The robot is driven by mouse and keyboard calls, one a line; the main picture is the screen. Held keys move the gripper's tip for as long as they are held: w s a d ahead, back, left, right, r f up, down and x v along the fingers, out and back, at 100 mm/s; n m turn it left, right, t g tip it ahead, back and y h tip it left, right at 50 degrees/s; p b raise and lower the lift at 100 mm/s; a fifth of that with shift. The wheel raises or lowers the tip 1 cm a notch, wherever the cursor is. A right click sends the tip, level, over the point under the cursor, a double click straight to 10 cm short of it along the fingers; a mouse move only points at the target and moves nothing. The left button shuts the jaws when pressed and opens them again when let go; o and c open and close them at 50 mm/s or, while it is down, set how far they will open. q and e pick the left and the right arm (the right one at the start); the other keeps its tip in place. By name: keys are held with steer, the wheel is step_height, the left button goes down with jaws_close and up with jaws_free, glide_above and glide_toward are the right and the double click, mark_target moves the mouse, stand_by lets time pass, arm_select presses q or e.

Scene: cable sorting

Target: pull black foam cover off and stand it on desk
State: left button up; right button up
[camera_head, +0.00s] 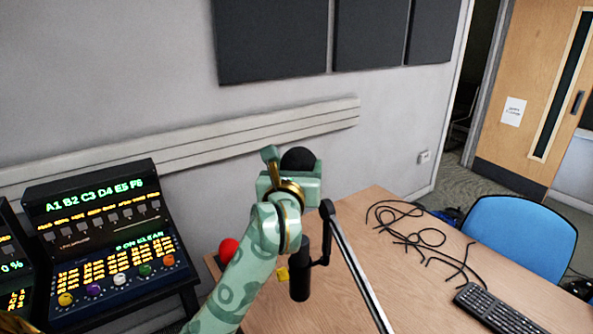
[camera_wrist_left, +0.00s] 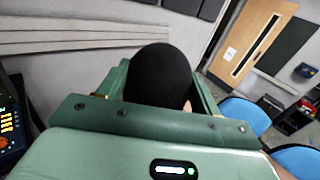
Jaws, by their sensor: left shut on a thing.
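The black foam cover (camera_head: 299,160) is a rounded black dome at the top of my left gripper in the head view. It fills the middle of the left wrist view (camera_wrist_left: 158,75), between the green jaws. My left gripper (camera_head: 290,181) is shut on it, above the desk (camera_head: 350,285). The cover's lower part is hidden by the gripper. The black microphone body (camera_head: 299,271) hangs upright on its boom arm (camera_head: 352,262), below the gripper. Whether the cover still touches the microphone is hidden. My right gripper is not in view.
A red ball-shaped thing (camera_head: 228,249) and a small yellow thing (camera_head: 282,274) are near the desk's left edge. Tangled black cables (camera_head: 420,238) and a keyboard (camera_head: 494,309) lie on the right. A lit control panel (camera_head: 110,235) stands left. Bare desk shows between boom and cables.

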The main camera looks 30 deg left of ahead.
mark_target(297, 152)
arm_select(q)
steer(key=shift+r+p, duration=2.85)
steer(key=shift+r, duration=0.55)
